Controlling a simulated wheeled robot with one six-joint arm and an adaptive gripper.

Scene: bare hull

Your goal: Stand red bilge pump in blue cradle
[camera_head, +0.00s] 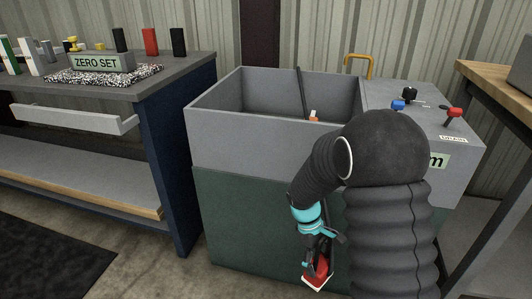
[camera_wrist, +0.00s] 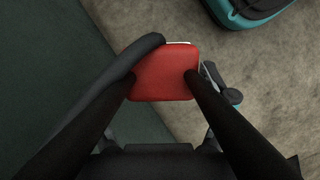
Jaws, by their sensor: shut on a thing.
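My gripper (camera_head: 318,260) hangs low in front of the green lower front of the tank cabinet, pointing down. It is shut on a red thing (camera_head: 318,274) with a white edge, which I take for the red bilge pump. In the wrist view the red pump (camera_wrist: 162,72) shows as a rounded red block between the two dark fingers of my gripper (camera_wrist: 160,84). It is above the floor; its lower part is hidden in the wrist view. I cannot make out a blue cradle in either view.
An open grey tank (camera_head: 240,140) stands ahead, with a dark rod and an orange-and-white thing inside. Its right-hand top bears blue, black and red knobs (camera_head: 453,113). A workbench (camera_head: 185,65) with several blocks stands left, a wooden-topped table (camera_head: 500,75) right. Floor is free front left.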

